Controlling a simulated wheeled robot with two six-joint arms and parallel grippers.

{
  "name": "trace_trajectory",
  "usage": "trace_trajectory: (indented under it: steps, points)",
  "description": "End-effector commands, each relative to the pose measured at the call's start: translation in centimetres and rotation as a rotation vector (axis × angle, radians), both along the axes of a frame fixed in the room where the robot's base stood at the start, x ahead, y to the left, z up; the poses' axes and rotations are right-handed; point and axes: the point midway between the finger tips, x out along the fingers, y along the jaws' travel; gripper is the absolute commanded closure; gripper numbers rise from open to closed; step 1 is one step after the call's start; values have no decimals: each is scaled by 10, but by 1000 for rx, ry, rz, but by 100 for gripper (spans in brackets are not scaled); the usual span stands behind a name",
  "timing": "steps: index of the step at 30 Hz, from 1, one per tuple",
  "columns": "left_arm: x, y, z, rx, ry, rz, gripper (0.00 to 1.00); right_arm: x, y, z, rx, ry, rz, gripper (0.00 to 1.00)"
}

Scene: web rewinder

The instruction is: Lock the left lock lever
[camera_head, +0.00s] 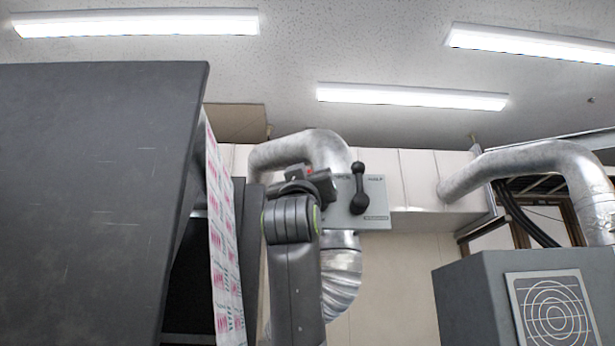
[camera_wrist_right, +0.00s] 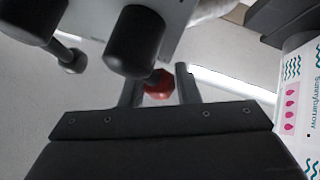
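A grey lock panel (camera_head: 376,214) hangs at the centre of the head view, with a dark lever (camera_head: 358,190) on its right part, standing upright. My right gripper (camera_wrist_right: 159,83) is at the panel's left part. In the right wrist view, the left lock lever shows as a thick black knob (camera_wrist_right: 135,42) with a red end (camera_wrist_right: 158,85) between my two fingers. The fingers stand apart, close to both sides of the red end; I cannot tell whether they press on it. The other lever (camera_wrist_right: 70,60) is at the left there. My left gripper is in neither view.
A large dark panel (camera_head: 95,200) fills the left of the head view, beside a printed web (camera_head: 222,240). Silver ducts (camera_head: 315,150) run behind the lock panel. A grey box (camera_head: 480,300) with a round-patterned plate stands at the lower right.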

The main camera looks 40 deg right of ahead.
Motion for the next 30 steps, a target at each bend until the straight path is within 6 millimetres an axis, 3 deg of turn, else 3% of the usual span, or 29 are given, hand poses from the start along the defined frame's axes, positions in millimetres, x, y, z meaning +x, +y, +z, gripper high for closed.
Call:
trace_trajectory:
  steps: [1, 6, 17, 30]
  points:
    - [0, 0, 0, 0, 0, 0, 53, 0, 0, 0, 0, 0, 0, 78]
    - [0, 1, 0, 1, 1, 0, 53, 0, 0, 0, 0, 0, 0, 96]
    - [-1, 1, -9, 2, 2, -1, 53, 2, 2, -4, -56, 48, 0, 96]
    - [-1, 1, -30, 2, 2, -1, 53, 9, 11, -16, -329, 277, 0, 96]
